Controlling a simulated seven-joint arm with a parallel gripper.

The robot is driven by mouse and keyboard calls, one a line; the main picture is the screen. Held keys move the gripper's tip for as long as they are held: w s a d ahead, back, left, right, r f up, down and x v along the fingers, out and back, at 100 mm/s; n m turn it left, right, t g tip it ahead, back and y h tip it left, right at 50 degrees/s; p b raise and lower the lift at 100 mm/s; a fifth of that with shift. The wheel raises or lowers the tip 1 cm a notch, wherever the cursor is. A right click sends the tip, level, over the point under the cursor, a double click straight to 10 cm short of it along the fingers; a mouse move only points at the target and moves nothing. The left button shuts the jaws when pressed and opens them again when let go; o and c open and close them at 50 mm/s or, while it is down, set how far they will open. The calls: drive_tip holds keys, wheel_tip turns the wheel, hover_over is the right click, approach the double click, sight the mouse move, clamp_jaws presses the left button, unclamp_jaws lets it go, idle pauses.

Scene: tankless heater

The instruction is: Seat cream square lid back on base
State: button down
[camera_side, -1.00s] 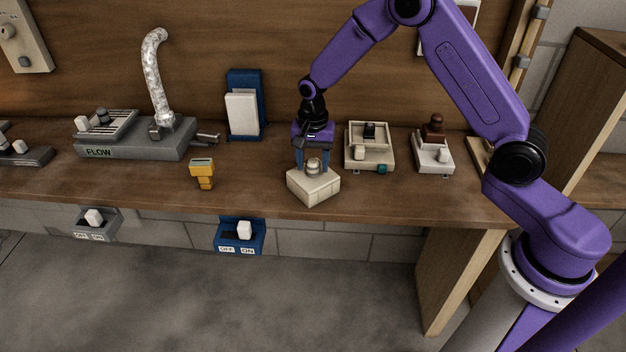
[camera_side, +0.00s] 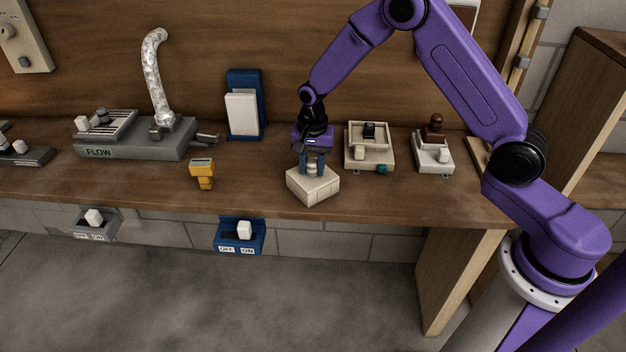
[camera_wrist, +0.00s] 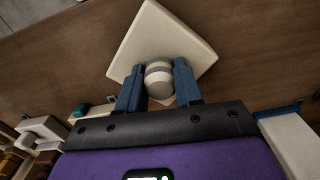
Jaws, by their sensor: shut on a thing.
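The cream square lid (camera_side: 313,187) is near the front edge of the bench, turned cornerwise to it. It appears to rest on the wood. My gripper (camera_side: 313,169) is above it with blue fingers shut on its round knob. In the wrist view, the knob (camera_wrist: 159,80) sits between the two fingers, and the lid's flat top (camera_wrist: 165,35) extends beyond them. The cream base (camera_side: 350,165) is an open square box behind and to the right of the lid.
A white block with a brown knob (camera_side: 433,155) stands right of the base. A teal knob (camera_side: 382,169) is at the base's front. Bare wood surrounds the lid.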

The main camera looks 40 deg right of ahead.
drive_tip(key=shift+s, duration=0.25)
drive_tip(key=shift+w+r, duration=0.15)
drive_tip(key=shift+r, duration=0.6)
drive_tip(key=shift+r, duration=0.2)
drive_tip(key=shift+r, duration=2.45)
drive_tip(key=shift+d, duration=0.1)
drive_tip(key=w+d+r+m, duration=0.1)
drive_tip(key=d+r+m, duration=0.3)
drive_tip(key=d, duration=0.7)
drive_tip(key=w+d+r+m, duration=0.1)
drive_tip(key=d+r+m, duration=0.3)
drive_tip(key=d, duration=0.8)
drive_tip(key=shift+w+d+r, duration=0.2)
drive_tip(key=shift+d+r, duration=0.05)
drive_tip(key=shift+d, duration=0.05)
drive_tip(key=shift+f, duration=0.15)
